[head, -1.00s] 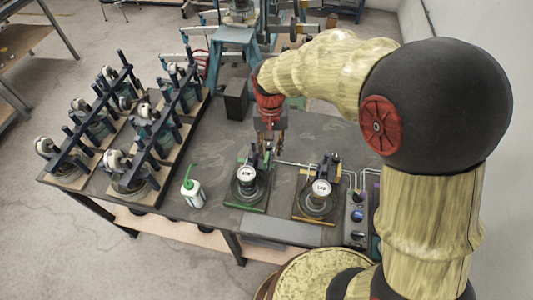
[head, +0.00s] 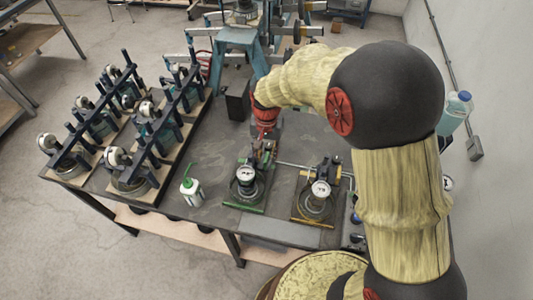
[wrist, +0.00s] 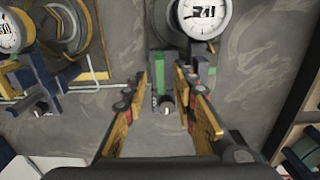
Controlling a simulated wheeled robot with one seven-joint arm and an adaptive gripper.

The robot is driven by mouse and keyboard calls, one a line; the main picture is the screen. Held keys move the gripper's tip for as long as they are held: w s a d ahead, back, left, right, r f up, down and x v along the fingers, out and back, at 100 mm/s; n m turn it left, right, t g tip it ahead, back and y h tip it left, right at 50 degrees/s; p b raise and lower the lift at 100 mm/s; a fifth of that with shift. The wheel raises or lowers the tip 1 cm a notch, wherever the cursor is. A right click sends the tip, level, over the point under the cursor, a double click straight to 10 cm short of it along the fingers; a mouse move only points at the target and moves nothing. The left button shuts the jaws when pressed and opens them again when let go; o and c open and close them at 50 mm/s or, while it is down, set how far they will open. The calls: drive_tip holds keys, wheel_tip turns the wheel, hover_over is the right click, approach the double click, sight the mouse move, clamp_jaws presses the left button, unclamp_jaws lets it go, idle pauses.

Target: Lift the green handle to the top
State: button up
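The green-marked lever unit (head: 248,190) stands at the front middle of the dark bench, with a round white gauge on it; the gauge also shows at the top of the wrist view (wrist: 204,15). A narrow green strip (wrist: 159,78), seemingly part of the green handle, shows in the wrist view with a dark knob at its near end. My gripper (wrist: 162,88) is open, its two yellow-and-dark fingers on either side of the strip and knob. I cannot tell whether they touch. In the head view, my gripper (head: 264,150) is just behind the gauge and hides part of the handle.
A yellow-marked lever unit (head: 318,203) with a gauge stands to the right. Wooden-based racks with several gauges (head: 130,125) fill the bench's left. A dark box (head: 238,104) stands behind.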

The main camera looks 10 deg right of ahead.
drive_tip(key=shift+c, duration=1.1)
clamp_jaws()
